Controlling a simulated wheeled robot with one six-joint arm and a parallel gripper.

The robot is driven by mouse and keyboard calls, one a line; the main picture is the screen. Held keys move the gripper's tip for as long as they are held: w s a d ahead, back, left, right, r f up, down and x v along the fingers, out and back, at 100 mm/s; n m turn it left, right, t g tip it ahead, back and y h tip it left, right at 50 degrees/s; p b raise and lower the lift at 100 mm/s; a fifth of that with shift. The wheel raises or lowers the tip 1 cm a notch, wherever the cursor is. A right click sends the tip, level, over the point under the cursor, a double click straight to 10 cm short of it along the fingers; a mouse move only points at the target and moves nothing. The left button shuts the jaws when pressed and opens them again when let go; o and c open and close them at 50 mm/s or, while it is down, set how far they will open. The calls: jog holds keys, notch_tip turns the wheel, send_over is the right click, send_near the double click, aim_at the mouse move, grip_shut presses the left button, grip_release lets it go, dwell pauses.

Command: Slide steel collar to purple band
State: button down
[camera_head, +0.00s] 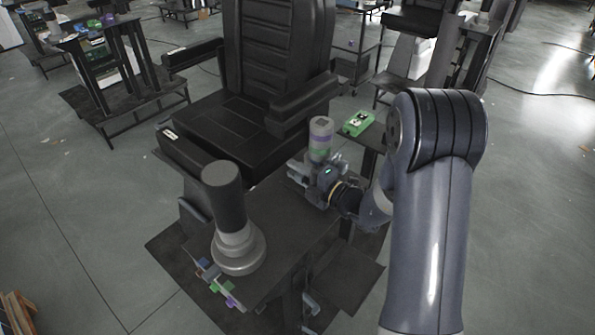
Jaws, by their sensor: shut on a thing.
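A short upright column (320,138) stands at the far right of the dark table, with a grey top and purple and green bands around it. My gripper (308,172) is at the foot of this column, reaching in from the right. It is shut on what appears to be the steel collar, low on the column. The collar is mostly hidden by the gripper, and its edges are too small to make out. I cannot tell how far it is from the purple band.
A thicker dark column with a grey flared base (238,252) stands at the table's near left. Small coloured blocks (217,286) line the table's front edge. A green box (357,123) is right of the banded column. A black chair (245,115) stands behind.

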notch_tip(320, 180, up, 8)
jog(key=p, duration=0.5)
jog(key=shift+r+p, duration=0.15)
jog(key=shift+p, duration=0.25)
jog(key=c, duration=1.2)
grip_release()
jog(key=shift+c, duration=0.2)
jog(key=b+v, duration=0.1)
jog(key=v, duration=0.9)
jog(key=shift+s+d+b, duration=0.3)
jog(key=shift+b, duration=0.1)
